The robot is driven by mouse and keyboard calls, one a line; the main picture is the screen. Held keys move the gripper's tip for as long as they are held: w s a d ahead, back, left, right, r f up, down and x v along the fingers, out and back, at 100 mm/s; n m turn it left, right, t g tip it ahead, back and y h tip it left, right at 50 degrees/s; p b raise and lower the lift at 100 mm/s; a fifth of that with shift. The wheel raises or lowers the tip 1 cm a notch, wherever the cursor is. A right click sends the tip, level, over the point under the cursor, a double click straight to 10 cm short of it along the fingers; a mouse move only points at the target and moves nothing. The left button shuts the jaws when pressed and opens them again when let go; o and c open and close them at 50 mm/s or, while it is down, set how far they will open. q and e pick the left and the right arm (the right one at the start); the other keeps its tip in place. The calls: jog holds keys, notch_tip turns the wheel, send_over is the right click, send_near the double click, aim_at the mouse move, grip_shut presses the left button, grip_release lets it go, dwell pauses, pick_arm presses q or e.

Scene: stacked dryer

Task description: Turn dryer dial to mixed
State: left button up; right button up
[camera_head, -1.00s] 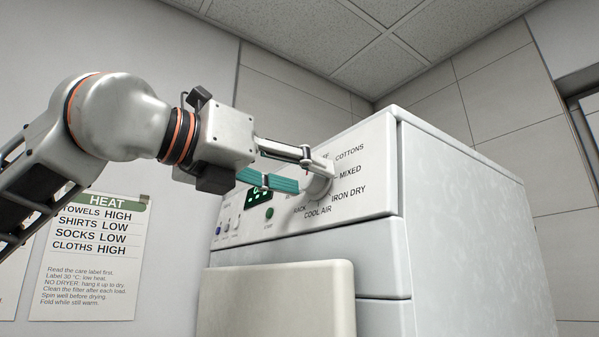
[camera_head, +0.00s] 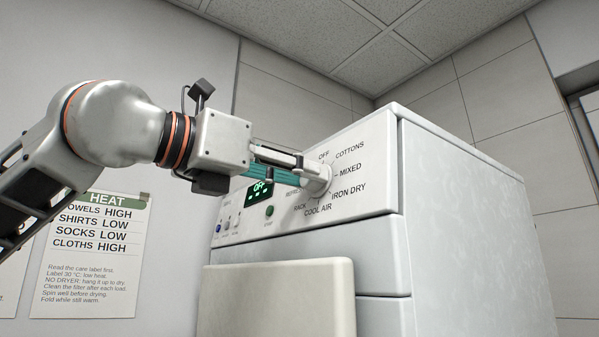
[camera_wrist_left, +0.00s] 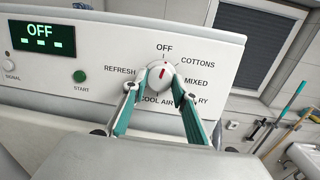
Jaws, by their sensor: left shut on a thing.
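The dryer dial (camera_head: 318,179) is a round white knob on the control panel, with printed labels around it. In the left wrist view the dial (camera_wrist_left: 160,78) shows a short red mark that tilts slightly right of straight up, near OFF and toward COTTONS. MIXED (camera_head: 348,172) is printed to the right of the dial. My left gripper (camera_head: 303,172) is shut on the dial, and its teal-lined fingers sit on either side of it in the left wrist view (camera_wrist_left: 155,88). The fingers hide part of the lower labels. My right gripper is not in view.
The dryer's display (camera_head: 259,191) reads OFF, with a green start button (camera_head: 270,211) below it. A heat notice (camera_head: 92,255) hangs on the left wall. A pale panel (camera_head: 277,300) juts out below the controls.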

pick_arm(q)
jog(key=shift+w+a+r+m+g+h+p, duration=0.2)
jog(key=shift+m+g+p, duration=0.7)
jog(key=shift+m, duration=2.05)
jog(key=shift+s+d+f+m+g+h+p, duration=0.15)
jog(key=shift+m+g+h+p, duration=0.25)
jog(key=shift+m+p, duration=1.8)
jog(key=shift+w+a+r+m+g+h+p, duration=0.1)
jog(key=shift+w+m+g+h+p, duration=0.4)
jog(key=shift+m, duration=3.25)
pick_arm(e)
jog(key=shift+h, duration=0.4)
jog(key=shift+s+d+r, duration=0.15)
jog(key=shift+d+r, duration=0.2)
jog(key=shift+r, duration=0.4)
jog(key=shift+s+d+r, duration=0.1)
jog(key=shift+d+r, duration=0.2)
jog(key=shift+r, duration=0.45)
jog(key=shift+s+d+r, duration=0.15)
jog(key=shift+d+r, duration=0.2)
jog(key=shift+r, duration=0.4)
pick_arm(q)
jog(key=shift+s+y, duration=0.3)
jog(key=o, duration=1.1)
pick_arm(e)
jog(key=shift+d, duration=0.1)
